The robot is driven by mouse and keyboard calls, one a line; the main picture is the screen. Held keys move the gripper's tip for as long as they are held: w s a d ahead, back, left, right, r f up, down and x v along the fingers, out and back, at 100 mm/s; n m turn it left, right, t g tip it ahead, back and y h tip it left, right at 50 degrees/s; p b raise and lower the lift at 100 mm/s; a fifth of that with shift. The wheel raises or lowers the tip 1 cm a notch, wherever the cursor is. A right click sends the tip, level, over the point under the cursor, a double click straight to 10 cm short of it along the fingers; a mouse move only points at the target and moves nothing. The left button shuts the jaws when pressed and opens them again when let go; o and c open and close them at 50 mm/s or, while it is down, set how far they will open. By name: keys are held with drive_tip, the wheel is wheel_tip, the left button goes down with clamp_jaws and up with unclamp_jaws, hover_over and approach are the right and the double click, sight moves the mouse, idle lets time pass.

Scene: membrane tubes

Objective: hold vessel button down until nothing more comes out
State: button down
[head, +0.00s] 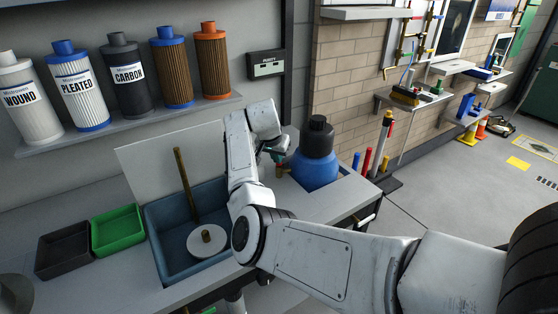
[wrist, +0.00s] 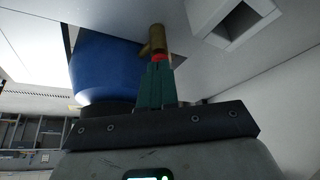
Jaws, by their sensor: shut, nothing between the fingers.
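The blue vessel (head: 316,172) with a black cap stands at the right end of the bench. Its blue side also fills the upper left of the wrist view (wrist: 105,70). A brass fitting (wrist: 156,38) sits beside the vessel, with a red button (wrist: 158,62) on it, partly hidden by my fingers. My gripper (wrist: 157,66) has its green fingers shut together, with the tips at the red button. They look touching, but how far the button is pressed I cannot tell. In the head view my gripper (head: 277,156) is just left of the vessel. No liquid is visible.
Left of my arm is a blue basin (head: 166,237) with an upright brown rod and a white disc. Green (head: 117,230) and black (head: 62,250) trays stand further left. Filter cartridges line the shelf above. Coloured tubes (head: 366,163) stand right of the bench.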

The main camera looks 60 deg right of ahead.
drive_tip(key=shift+p+v, duration=2.85)
drive_tip(key=shift+v, duration=0.1)
